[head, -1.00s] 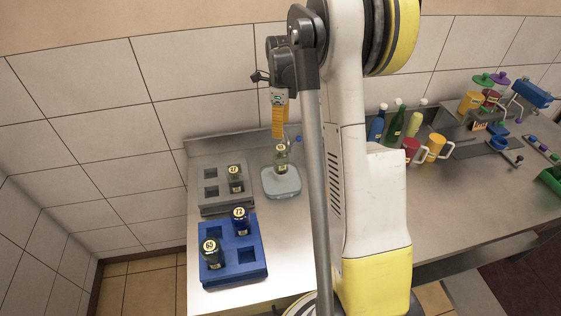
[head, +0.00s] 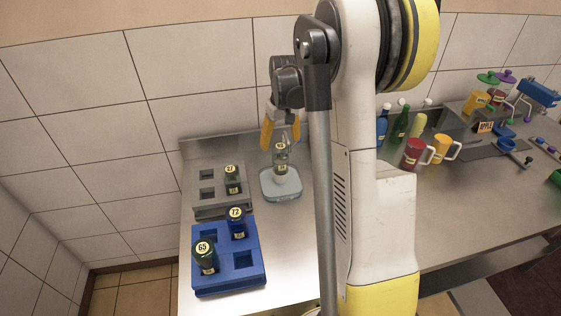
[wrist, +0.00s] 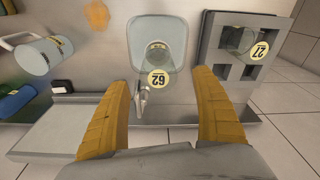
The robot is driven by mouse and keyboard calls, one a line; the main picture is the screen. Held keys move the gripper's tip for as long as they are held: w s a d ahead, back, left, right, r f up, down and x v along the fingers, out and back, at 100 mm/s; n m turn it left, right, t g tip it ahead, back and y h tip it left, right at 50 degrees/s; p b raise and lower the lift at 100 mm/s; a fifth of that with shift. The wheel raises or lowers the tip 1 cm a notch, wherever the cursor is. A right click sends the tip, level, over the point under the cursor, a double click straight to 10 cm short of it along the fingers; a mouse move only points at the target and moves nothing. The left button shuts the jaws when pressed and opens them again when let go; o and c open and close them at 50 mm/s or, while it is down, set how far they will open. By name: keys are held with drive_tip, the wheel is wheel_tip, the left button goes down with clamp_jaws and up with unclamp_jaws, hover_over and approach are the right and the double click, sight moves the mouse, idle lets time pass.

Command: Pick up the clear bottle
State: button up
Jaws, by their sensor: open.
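A clear bottle with a round yellow label on top (head: 281,159) stands upright on a pale, rounded translucent pad (head: 281,190). In the wrist view the bottle (wrist: 158,56) and its label "62" lie in front of and between my fingers. My gripper (head: 280,136) is open, with its two orange fingers spread just above and around the bottle top in the head view. In the wrist view my gripper (wrist: 160,82) has a finger on each side of the label, with gaps. A small metal spout-like part (wrist: 141,98) shows beside the bottle.
A grey rack (head: 208,206) holds a see-through bottle (head: 233,182). A blue rack (head: 230,283) holds dark bottles labelled 72 (head: 237,224) and 65 (head: 205,258). Mugs (head: 413,153) and coloured bottles (head: 399,124) stand to the right. A tiled wall closes the back.

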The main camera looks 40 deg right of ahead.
sight(283, 146)
drive_tip(key=f, duration=0.3)
drive_tip(key=f+b, duration=0.1)
drive_tip(key=f, duration=0.2)
drive_tip(key=w+f, duration=0.1)
drive_tip(key=f, duration=0.1)
drive_tip(key=shift+d+f+b, duration=0.25)
drive_tip(key=shift+f+b, duration=0.15)
drive_tip(key=shift+s+r, duration=0.1)
drive_tip(key=c, duration=1.4)
drive_tip(key=shift+c, duration=0.2)
drive_tip(key=shift+r, duration=0.55)
drive_tip(key=r, duration=0.1)
drive_tip(key=r+p, duration=0.1)
drive_tip(key=s+r, duration=0.1)
drive_tip(key=shift+d+r, duration=0.3)
drive_tip(key=shift+r, duration=0.1)
drive_tip(key=s+d+r+p, duration=0.5)
drive_tip(key=s+r, duration=0.3)
drive_tip(key=r, duration=0.4)
drive_tip(key=shift+s+d+p, duration=0.35)
drive_tip(key=shift+p, duration=0.15)
